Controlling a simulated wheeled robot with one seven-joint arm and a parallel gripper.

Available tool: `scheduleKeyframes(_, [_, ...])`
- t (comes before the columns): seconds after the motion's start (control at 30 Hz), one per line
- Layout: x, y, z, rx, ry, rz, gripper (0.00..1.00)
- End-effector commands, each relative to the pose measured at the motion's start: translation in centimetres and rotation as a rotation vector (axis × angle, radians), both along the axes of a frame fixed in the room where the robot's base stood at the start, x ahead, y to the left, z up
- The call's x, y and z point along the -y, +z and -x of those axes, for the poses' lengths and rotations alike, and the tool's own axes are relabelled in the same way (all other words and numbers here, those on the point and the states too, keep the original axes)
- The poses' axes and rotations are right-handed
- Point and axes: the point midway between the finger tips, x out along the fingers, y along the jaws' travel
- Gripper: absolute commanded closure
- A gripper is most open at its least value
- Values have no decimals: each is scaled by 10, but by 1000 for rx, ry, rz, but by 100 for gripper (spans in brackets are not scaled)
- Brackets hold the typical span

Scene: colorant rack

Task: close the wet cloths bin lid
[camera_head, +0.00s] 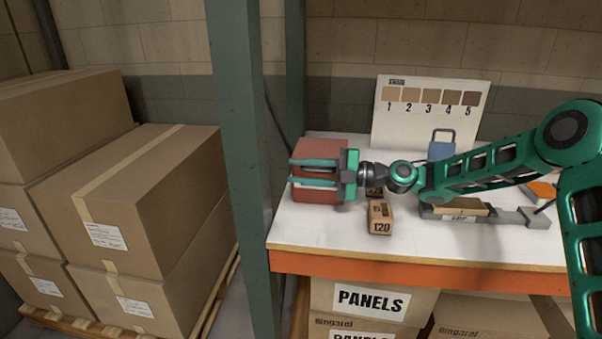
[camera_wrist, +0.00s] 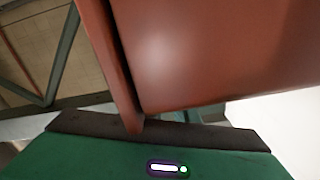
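A red box (camera_head: 318,150), which I take to be the wet cloths bin, stands at the left end of the white bench. My gripper (camera_head: 314,173) points left across its near side, its two green fingers apart, with red showing above and below them. In the wrist view a thin red panel (camera_wrist: 108,60) runs beside a broad red face (camera_wrist: 215,50), with a dark gap between them. The panel's lower end is close to the gripper's dark front edge. The fingers hide part of the bin, and I cannot tell the lid's angle or whether I touch it.
A green post (camera_head: 240,150) stands left of the bench. Sanding block "120" (camera_head: 381,218) lies right of the bin. A numbered colour board (camera_head: 430,115) stands behind, near a blue object (camera_head: 441,151). Cardboard boxes (camera_head: 130,200) are stacked left. Bare bench (camera_head: 330,235) shows in front.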

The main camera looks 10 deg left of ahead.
Motion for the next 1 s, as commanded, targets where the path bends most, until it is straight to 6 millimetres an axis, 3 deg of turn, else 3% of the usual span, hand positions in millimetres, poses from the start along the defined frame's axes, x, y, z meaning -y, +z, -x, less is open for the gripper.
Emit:
scheduleKeyframes(0.53, [89, -1, -10, -1, -4, 1, 73])
scheduleKeyframes(0.73, [103, -1, -11, -2, -3, 1, 73])
scheduleKeyframes(1.0, [104, -1, -11, -2, -2, 1, 73])
